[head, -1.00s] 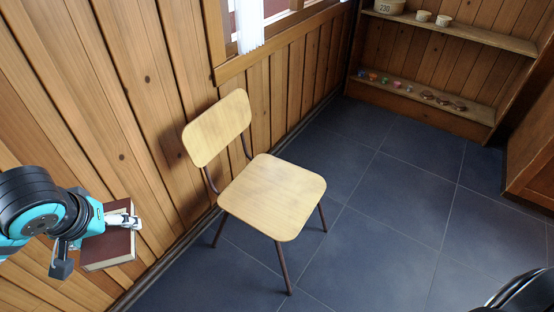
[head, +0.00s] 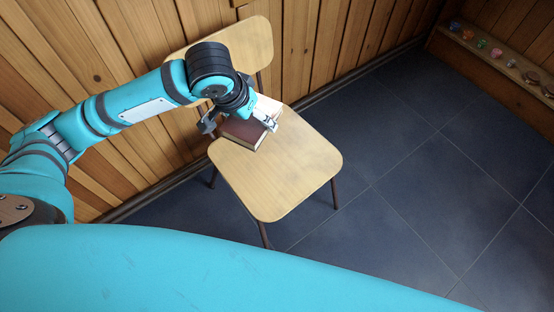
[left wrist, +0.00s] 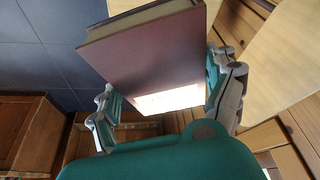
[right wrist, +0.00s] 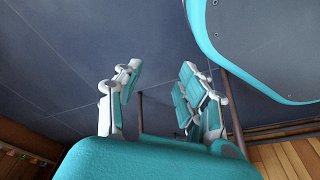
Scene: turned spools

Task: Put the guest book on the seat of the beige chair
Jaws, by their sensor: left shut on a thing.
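The guest book (head: 243,132), dark red-brown with pale pages, is over the back part of the seat of the beige chair (head: 278,180). Whether it touches the seat I cannot tell. My left gripper (head: 262,114) is shut on the book and partly covers it in the head view. In the left wrist view the book (left wrist: 150,55) sits between the two fingers, with a beige wooden surface (left wrist: 285,60) to its right. My right gripper (right wrist: 160,88) shows only in the right wrist view, open and empty, its fingers apart.
The chair's backrest (head: 250,45) stands near the plank wall (head: 310,45), partly behind my left arm. A low shelf (head: 500,62) with small colourful items is at the upper right. The tiled floor (head: 420,170) right of the chair is clear.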

